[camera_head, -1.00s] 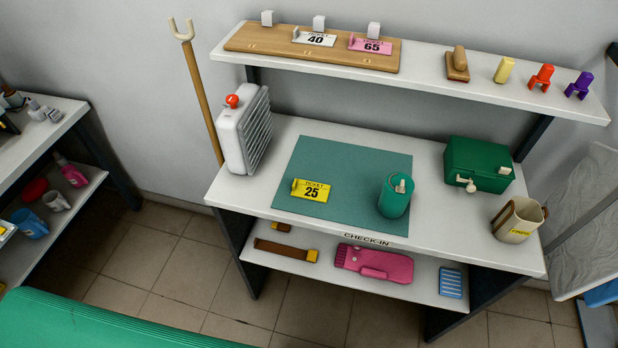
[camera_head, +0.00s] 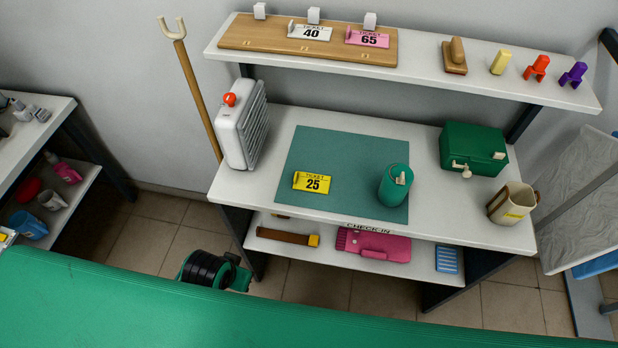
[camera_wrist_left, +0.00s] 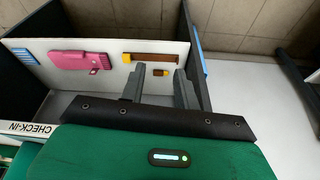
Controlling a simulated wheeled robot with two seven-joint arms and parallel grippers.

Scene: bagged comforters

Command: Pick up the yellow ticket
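The yellow ticket (camera_head: 312,182), marked 25, lies on the teal mat (camera_head: 345,150) on the white check-in counter. It sits left of a teal canister (camera_head: 394,185) and apart from it. The ticket does not show in the left wrist view. A black and green part of my left arm shows low at the counter's left in the head view; its fingertips cannot be made out there. In the left wrist view my left gripper (camera_wrist_left: 160,88) has its two grey fingers apart with nothing between them, facing the lower shelf. My right gripper is not in view.
A white heater-like box (camera_head: 240,125) stands at the counter's left end. A green box (camera_head: 472,150) and a mug (camera_head: 512,203) stand at the right. An upper shelf (camera_head: 425,55) holds tickets 40 and 65. The lower shelf (camera_head: 425,262) holds a pink item.

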